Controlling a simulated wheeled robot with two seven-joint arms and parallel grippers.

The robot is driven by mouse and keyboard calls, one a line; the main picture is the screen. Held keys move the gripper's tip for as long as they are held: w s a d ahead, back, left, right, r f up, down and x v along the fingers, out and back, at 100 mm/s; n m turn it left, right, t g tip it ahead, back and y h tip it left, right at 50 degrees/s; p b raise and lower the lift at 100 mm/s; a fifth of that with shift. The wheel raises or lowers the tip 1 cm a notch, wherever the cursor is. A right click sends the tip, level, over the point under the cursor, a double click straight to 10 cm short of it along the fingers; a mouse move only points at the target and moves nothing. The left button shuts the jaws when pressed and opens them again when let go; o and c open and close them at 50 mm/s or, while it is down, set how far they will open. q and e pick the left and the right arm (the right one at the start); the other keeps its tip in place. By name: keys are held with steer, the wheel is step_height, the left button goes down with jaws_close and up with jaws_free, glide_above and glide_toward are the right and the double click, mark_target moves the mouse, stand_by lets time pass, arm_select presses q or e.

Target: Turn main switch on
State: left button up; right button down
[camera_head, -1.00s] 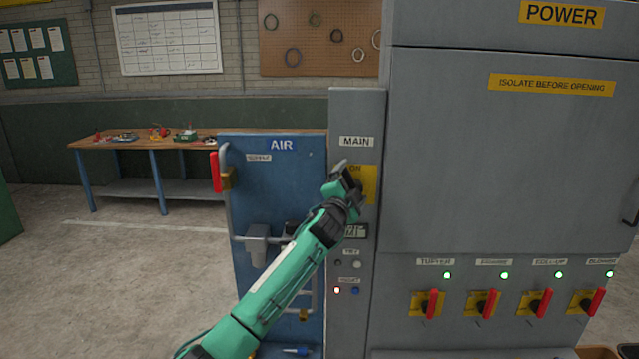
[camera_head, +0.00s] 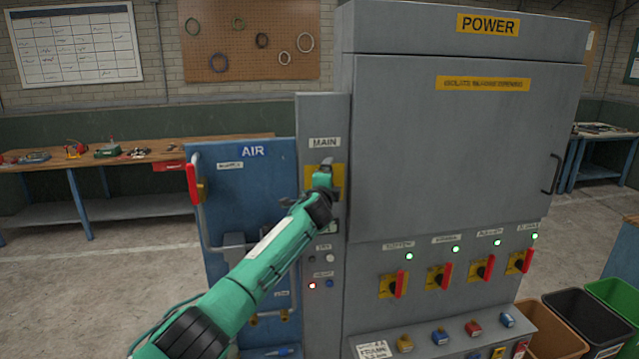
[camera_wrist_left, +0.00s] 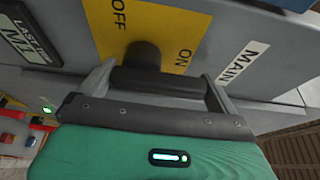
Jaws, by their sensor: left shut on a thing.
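The main switch has a yellow plate (camera_head: 339,182) under the MAIN label (camera_head: 324,142), on the narrow grey column left of the power cabinet. In the left wrist view, the yellow plate (camera_wrist_left: 165,30) bears the words OFF and ON, and a dark round hub (camera_wrist_left: 143,55) stands out from it. My left gripper (camera_head: 323,172) is at this plate and hides most of the switch. In the left wrist view, my left gripper (camera_wrist_left: 158,84) is shut on the dark switch handle (camera_wrist_left: 160,82), one finger on each side. My right gripper is not in view.
The power cabinet (camera_head: 450,150) has several red-handled switches (camera_head: 398,285) with lit green lamps above. A blue AIR panel (camera_head: 225,225) with a red lever (camera_head: 192,184) stands left of the column. Bins (camera_head: 590,325) stand at lower right.

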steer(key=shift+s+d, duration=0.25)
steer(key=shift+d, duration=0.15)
arm_select(q)
steer(key=o, duration=1)
steer(key=shift+s+a+b, duration=0.35)
steer(key=shift+s+b, duration=0.45)
steer(key=shift+s, duration=1.45)
steer(key=shift+s+a+b, duration=0.4)
steer(key=shift+s+b, duration=0.35)
steer(key=shift+s, duration=1.55)
steer(key=shift+s+a+b, duration=0.35)
steer(key=shift+s+b, duration=0.45)
steer(key=shift+s, duration=1.45)
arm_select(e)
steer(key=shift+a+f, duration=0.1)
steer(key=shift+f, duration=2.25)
